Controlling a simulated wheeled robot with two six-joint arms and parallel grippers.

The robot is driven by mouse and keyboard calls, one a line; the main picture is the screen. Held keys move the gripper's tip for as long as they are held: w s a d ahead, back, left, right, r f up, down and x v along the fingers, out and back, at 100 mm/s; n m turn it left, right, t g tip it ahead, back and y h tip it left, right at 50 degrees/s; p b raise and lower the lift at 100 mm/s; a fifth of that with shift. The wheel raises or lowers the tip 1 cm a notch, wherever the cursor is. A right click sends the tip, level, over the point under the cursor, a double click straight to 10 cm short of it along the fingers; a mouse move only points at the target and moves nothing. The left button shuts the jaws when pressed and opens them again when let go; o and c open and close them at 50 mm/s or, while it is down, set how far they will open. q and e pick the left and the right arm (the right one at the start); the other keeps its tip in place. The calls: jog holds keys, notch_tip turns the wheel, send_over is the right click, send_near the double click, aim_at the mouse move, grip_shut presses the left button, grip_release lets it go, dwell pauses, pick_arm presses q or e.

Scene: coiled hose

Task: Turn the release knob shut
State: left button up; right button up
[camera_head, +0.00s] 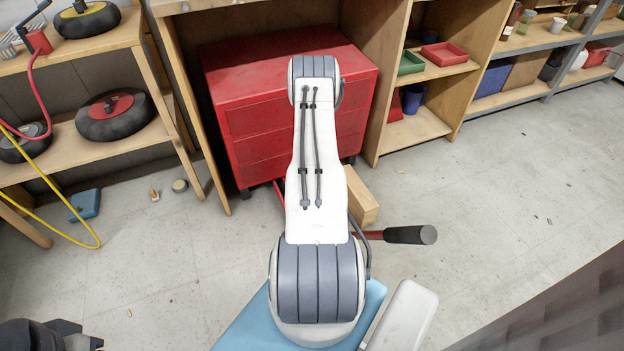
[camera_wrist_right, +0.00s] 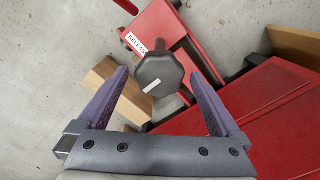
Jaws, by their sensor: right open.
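In the right wrist view, the release knob (camera_wrist_right: 160,74) is a dark, many-sided knob with a white mark on its face. It sits beside a white RELEASE label (camera_wrist_right: 138,43) on a red metal body (camera_wrist_right: 178,22). My right gripper (camera_wrist_right: 160,80) is open, its two purple fingers on either side of the knob, with visible gaps and no clear contact. How far the fingertips are from the knob in depth I cannot tell. In the head view my arm hides the knob and the right gripper. My left gripper is not in view.
A red drawer cabinet (camera_head: 285,95) stands behind my arm. A wooden block (camera_head: 362,197) and a black-gripped red handle (camera_head: 408,235) lie close by on the right. A blue pad (camera_head: 240,332) is below. Shelves with wheels (camera_head: 115,115) stand left; the right floor is clear.

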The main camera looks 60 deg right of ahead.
notch_tip(320, 180, up, 10)
jog(key=p, duration=0.3)
dwell(0.5)
